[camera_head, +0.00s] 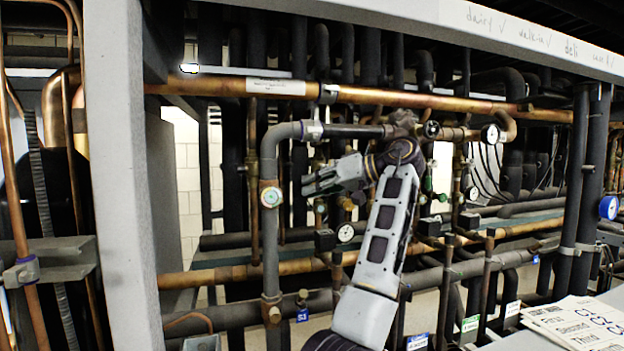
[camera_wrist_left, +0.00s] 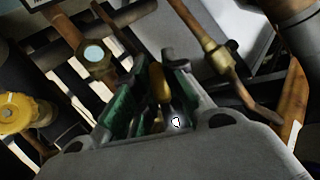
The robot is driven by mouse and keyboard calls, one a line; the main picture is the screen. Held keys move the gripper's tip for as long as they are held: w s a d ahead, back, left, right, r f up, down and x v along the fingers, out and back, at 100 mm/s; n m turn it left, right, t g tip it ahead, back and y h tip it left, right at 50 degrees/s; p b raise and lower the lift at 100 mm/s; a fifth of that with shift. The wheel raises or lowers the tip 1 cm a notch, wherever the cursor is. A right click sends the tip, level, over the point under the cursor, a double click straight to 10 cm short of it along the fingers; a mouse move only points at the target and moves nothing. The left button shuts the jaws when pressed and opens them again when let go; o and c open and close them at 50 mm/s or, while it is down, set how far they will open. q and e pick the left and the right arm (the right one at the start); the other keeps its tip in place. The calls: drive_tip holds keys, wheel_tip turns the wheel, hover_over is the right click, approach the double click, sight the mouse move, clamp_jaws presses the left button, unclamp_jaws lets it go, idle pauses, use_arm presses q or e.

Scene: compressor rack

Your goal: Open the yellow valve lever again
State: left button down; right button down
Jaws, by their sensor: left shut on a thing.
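The yellow valve lever (camera_wrist_left: 158,84) shows end-on in the left wrist view, between the green-padded fingers of my left gripper (camera_wrist_left: 156,72). The gripper is shut on it, with one finger on either side. In the head view my left gripper (camera_head: 312,184) points left among the pipes, in front of the rack. I cannot make out the lever clearly there, and the valve body and the lever's angle are hard to tell.
A yellow round cap (camera_wrist_left: 24,114) is at the left in the wrist view. Papers (camera_head: 575,325) lie at lower right.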

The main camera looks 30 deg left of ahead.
use_arm(q)
drive_tip(key=shift+w+d+t+h, duration=0.1)
drive_tip(key=shift+t+h, duration=0.2)
drive_tip(key=c, duration=1.4)
unclamp_jaws()
drive_tip(key=shift+c, duration=0.2)
drive_tip(key=shift+d, duration=0.1)
